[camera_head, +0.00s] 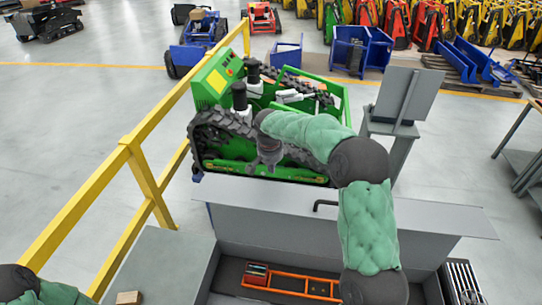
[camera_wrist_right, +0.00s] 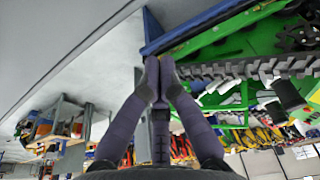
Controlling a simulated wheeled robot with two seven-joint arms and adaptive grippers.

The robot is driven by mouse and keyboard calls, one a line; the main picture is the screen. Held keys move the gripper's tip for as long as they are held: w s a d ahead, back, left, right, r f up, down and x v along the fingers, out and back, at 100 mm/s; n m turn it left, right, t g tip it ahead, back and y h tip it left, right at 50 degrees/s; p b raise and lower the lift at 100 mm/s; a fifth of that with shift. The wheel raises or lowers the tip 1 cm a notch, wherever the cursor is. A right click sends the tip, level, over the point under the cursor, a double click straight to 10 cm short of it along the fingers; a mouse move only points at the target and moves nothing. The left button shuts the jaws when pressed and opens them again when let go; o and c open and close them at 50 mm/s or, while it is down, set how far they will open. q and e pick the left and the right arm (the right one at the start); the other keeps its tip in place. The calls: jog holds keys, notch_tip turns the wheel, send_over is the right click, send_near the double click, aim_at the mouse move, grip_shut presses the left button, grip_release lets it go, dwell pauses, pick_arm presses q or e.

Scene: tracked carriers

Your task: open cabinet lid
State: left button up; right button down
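The grey cabinet (camera_head: 275,228) is at the bottom of the head view with its wide lid (camera_head: 235,192) raised, so the inside shows. A dark bar handle (camera_head: 322,204) is at the lid's far edge. My right gripper (camera_head: 268,163) hangs beyond that edge, apart from the handle, in front of the green tracked carrier. In the right wrist view its fingers (camera_wrist_right: 158,68) come together at the tips with nothing between them. My right forearm crosses over the lid and hides part of it. My left arm only enters at the bottom left corner; its gripper is out of view.
An orange tool tray (camera_head: 290,283) and a small box (camera_head: 256,273) lie inside the cabinet. A green tracked carrier (camera_head: 225,150) stands just beyond the lid. A yellow railing (camera_head: 150,180) runs along the left. A grey stand with a screen (camera_head: 405,95) is at the right.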

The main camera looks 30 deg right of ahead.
aim_at(261, 207)
jog(key=s+a, duration=0.1)
jog(key=s+a+r+p, duration=0.1)
jog(key=s, duration=0.1)
jog(key=shift+a, duration=0.15)
jog(key=shift+f, duration=0.1)
jog(key=s+a+b, duration=0.1)
jog(key=s+b, duration=0.1)
jog(key=b, duration=0.1)
jog(key=s+a+t+h+b, duration=0.1)
jog(key=s+a+b, duration=0.1)
jog(key=b, duration=0.2)
jog(key=s+a+t+b, duration=0.1)
jog(key=s+a+b, duration=0.1)
jog(key=b, duration=0.2)
jog(key=shift+s+a, duration=0.25)
jog(key=shift+s, duration=0.15)
jog(key=shift+h, duration=0.3)
jog(key=s+b, duration=0.1)
jog(key=s+a+b, duration=0.2)
jog(key=shift+s+a+f, duration=0.25)
jog(key=shift+s+a+b, duration=0.3)
jog(key=shift+s+b, duration=0.1)
jog(key=shift+s, duration=0.05)
jog(key=shift+r, duration=0.1)
jog(key=shift+d, duration=0.1)
